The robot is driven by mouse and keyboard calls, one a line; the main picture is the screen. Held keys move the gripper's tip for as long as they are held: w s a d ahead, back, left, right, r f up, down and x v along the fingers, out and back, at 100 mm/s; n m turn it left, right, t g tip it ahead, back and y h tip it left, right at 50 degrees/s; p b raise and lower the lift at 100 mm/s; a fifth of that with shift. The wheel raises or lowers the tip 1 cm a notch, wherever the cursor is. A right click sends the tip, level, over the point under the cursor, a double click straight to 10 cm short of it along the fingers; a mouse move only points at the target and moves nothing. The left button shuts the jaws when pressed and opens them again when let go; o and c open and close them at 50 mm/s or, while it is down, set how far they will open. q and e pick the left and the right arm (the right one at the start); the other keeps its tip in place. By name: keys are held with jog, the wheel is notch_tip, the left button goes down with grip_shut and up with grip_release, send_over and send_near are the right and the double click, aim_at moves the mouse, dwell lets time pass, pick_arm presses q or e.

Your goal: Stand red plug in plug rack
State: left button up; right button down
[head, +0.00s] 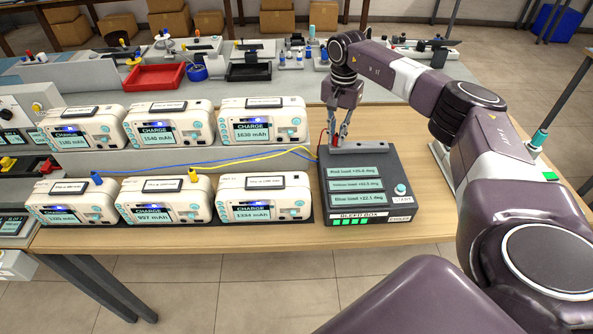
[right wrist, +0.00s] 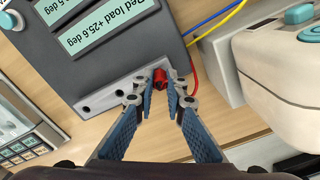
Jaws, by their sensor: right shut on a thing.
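The plug rack (head: 368,147) is a grey bar with holes along the back top edge of the dark bleed box (head: 365,219); it also shows in the right wrist view (right wrist: 115,92). My right gripper (head: 340,137) points down over the rack's left end. In the right wrist view the gripper (right wrist: 160,92) is shut on the red plug (right wrist: 160,77), which is at the rack's end with its red cable (right wrist: 191,62) beside it. I cannot tell how deep the plug sits. My left gripper is not in view.
Several white chargers (head: 262,196) stand in two rows left of the box. A blue plug (head: 97,177) and a yellow plug (head: 193,175) stand on front-row chargers. Blue and yellow cables run to the box. A red tray (head: 154,77) lies on the bench behind.

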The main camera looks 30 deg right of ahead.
aim_at(337, 135)
jog(key=c, duration=1.9)
grip_release()
jog(key=shift+f, duration=0.1)
jog(key=shift+r, duration=0.25)
notch_tip(337, 135, up, 12)
jog(key=shift+f, duration=0.2)
jog(key=shift+f, duration=0.1)
